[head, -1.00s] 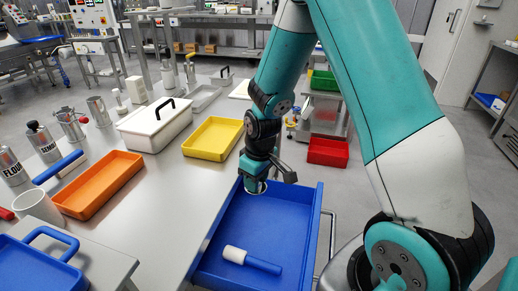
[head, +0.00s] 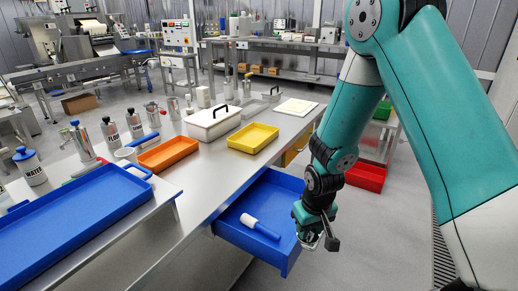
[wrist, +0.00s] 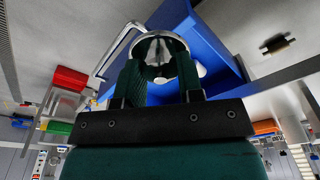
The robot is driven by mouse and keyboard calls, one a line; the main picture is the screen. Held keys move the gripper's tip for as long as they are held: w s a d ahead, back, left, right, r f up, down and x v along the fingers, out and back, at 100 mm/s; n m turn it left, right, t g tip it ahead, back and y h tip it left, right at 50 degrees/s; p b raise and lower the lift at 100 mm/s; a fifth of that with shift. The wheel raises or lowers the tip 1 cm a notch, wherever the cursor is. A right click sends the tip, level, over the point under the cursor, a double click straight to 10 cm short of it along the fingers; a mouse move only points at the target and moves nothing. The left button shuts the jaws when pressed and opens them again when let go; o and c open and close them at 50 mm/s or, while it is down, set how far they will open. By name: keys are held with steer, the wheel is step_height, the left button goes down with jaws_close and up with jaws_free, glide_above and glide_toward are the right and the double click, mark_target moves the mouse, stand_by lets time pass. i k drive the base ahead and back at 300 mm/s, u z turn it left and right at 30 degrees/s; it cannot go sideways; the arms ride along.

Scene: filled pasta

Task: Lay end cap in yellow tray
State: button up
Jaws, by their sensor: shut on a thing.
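The end cap (wrist: 161,47), a round shiny metal piece with a raised rim, is between the green fingers of my gripper (wrist: 160,72) in the wrist view. My gripper (head: 312,236) is shut on it, pointing down beside the right edge of the open blue drawer (head: 262,192). In the head view only a small pale part of the cap shows under the gripper. The yellow tray (head: 253,138) lies on the steel table, behind and left of my gripper. It looks empty.
A white-headed, blue-handled tool (head: 260,227) lies in the drawer. A red bin (head: 365,176) is behind my arm.

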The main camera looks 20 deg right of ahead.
mark_target(248, 138)
steer(key=z, duration=1.5)
steer(key=i, duration=3.45)
steer(key=u, duration=2.75)
steer(key=k, duration=0.55)
steer(key=u, duration=1.7)
